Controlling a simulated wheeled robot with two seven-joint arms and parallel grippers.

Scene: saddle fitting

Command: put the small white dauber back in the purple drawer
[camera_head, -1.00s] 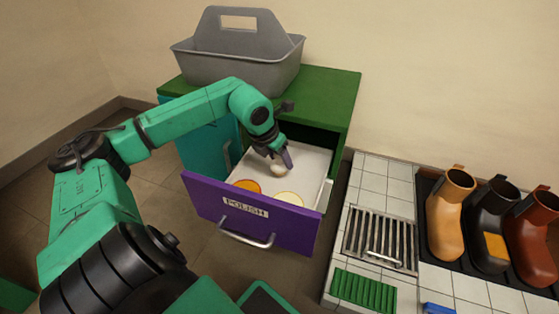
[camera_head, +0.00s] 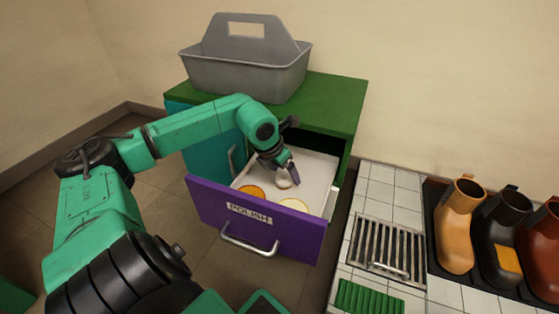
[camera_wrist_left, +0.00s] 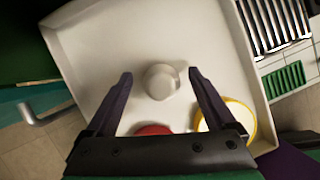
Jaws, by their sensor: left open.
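The small white dauber (camera_wrist_left: 161,82) stands on the white floor of the open purple drawer (camera_head: 255,220), labelled POLISH. In the head view the dauber (camera_head: 283,182) is partly hidden by my left gripper (camera_head: 290,174). In the left wrist view my left gripper (camera_wrist_left: 157,88) is open, with one finger on each side of the dauber and gaps between them and it. My right gripper is not in view.
A grey caddy (camera_head: 246,70) stands on the green cabinet top (camera_head: 335,98) above the drawer. To the right are a tiled surface with a metal grate (camera_head: 385,246), a green ribbed block (camera_head: 368,297) and several boots (camera_head: 459,230) on a dark mat.

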